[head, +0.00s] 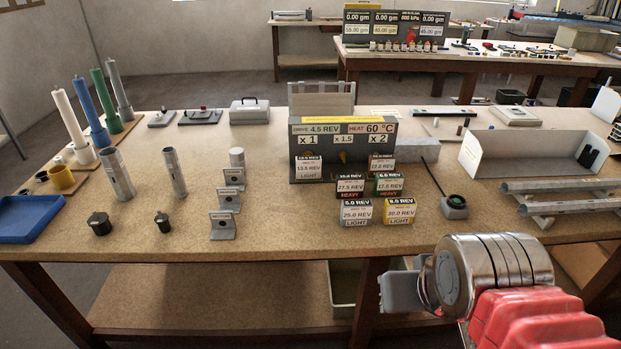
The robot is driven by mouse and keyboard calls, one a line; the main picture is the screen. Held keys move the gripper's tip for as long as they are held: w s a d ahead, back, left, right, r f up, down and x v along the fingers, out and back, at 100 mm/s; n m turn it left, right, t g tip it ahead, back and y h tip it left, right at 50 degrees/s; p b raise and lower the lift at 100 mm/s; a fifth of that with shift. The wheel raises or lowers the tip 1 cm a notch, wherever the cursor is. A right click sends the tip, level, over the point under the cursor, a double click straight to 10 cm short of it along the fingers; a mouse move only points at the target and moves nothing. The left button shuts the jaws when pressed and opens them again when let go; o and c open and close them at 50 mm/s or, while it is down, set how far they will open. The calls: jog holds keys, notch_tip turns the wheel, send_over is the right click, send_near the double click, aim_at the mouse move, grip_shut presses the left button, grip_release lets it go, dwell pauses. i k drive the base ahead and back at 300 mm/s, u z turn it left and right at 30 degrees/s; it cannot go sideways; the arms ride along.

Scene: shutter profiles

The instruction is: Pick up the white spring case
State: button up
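Several small box-shaped spring cases with printed labels stand on the bench around the grey drive unit (343,130). One pale case (308,169), marked LIGHT, stands against the unit's left front. Another pale-labelled case (356,212), also marked LIGHT, stands in the front row, left of a yellow case (400,211). I cannot tell for sure which of the two pale ones is the white case. My gripper (402,292) is at the lower right, in front of the bench edge and apart from the cases. Its fingers are mostly hidden by my wrist.
A green case (389,184) and a red-marked case (350,187) stand close behind the front pair. A black-and-grey button box (454,205) is to their right. Metal brackets (223,225) stand to the left, with clear bench between. Grey rails (570,205) lie at right.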

aim_at(307, 168)
jog(key=k, duration=0.1)
jog(key=u, duration=1.6)
jog(key=i, duration=0.95)
jog(key=z, duration=1.05)
